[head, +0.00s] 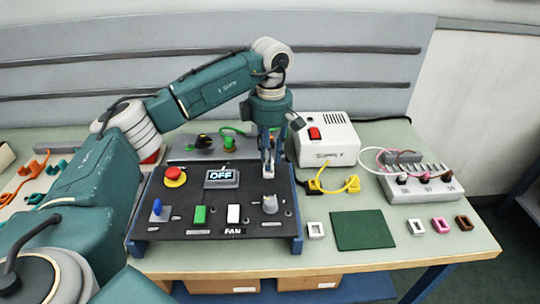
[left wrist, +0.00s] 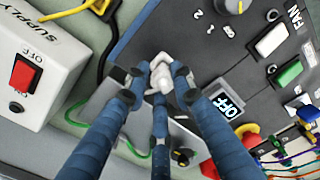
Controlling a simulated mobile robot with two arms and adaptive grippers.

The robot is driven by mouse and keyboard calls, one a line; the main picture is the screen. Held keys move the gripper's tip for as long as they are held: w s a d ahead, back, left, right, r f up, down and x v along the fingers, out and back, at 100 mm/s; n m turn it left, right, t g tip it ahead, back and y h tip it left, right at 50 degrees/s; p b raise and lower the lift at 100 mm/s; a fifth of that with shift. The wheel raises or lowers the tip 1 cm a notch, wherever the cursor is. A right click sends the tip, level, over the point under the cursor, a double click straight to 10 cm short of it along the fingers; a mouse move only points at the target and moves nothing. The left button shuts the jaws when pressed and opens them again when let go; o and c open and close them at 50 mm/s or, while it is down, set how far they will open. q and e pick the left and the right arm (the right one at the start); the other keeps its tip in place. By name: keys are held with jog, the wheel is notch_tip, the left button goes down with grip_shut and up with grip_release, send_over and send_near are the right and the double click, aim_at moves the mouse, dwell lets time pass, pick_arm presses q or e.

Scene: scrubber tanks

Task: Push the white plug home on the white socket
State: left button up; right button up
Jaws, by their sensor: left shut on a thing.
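My left gripper (head: 268,170) is over the far right part of the black control panel. In the left wrist view its fingers (left wrist: 160,92) are closed around a small white piece (left wrist: 161,74), which looks like the white plug. The fingers hide part of it, and I cannot tell whether it touches anything below. I cannot make out for sure which part is the white socket. A small white square frame (head: 315,229) lies on the table right of the panel, and another pale one (head: 415,227) lies farther right. My right gripper is not in view.
The control panel (head: 190,222) carries a red button (head: 175,175), an OFF display (head: 221,178), and a grey knob (head: 270,204). A white supply box (head: 325,141) stands behind, with a yellow cable (head: 340,187) in front. A green mat (head: 362,230) and a terminal block (head: 432,184) are at right.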

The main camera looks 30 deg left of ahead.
pick_arm(q)
jog(key=shift+f, duration=0.25)
dwell(0.3)
jog(key=shift+f+b, duration=0.5)
jog(key=shift+f, duration=0.25)
jog(key=o, duration=1.1)
jog(key=shift+o, duration=0.4)
jog(key=o, duration=0.4)
notch_tip(320, 180, up, 9)
jog(key=p, duration=0.6)
jog(key=shift+f, duration=0.2)
